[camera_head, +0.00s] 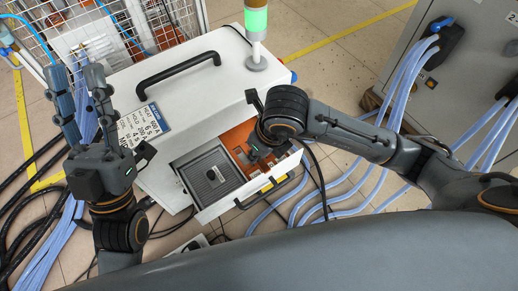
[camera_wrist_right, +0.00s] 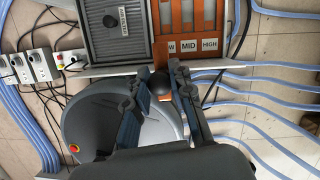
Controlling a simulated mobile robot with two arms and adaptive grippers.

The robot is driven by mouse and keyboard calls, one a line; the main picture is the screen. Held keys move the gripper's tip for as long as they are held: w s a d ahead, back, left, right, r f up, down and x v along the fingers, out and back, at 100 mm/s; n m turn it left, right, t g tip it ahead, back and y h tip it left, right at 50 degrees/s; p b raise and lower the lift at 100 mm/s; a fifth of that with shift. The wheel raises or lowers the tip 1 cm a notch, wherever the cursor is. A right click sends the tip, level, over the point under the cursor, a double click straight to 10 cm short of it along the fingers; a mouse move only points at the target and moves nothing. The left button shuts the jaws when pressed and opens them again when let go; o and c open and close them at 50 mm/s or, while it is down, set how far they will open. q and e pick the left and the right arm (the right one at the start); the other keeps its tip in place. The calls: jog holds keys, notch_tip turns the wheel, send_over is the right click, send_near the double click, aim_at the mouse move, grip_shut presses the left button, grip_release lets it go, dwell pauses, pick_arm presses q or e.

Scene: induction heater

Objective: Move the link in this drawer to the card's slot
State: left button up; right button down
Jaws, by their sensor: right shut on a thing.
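The open drawer (camera_head: 212,213) sticks out of the front of the white heater. Its orange section has slots, with labels MID (camera_wrist_right: 188,47), HIGH and a partly hidden one ending in W. In the head view my right gripper hides part of the orange section. The card (camera_head: 139,124) on the heater's front lists heat, hold and coil values. My left gripper (camera_head: 78,100) is open and empty at the left, fingers pointing up.
A grey lidded compartment (camera_head: 210,176) fills the drawer's left part. The heater (camera_head: 205,95) has a black handle (camera_head: 179,69) and a green-lit lamp (camera_head: 256,20). Blue hoses (camera_head: 345,190) run across the right floor to a grey cabinet. Power sockets (camera_wrist_right: 40,65) lie at the left.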

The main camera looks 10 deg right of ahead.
jog(key=shift+r+p, duration=0.55)
jog(key=shift+r, duration=0.2)
jog(key=shift+r+p, duration=0.3)
jog(key=shift+r, duration=0.1)
pick_arm(q)
jog(key=w+f+g+y, duration=0.2)
jog(key=w+f+g, duration=0.3)
jog(key=w+f, duration=0.1)
jog(key=shift+w+d+f, duration=0.15)
jog(key=shift+w+d, duration=0.05)
jog(key=shift+d, duration=0.2)
pick_arm(e)
jog(key=shift+r, duration=0.25)
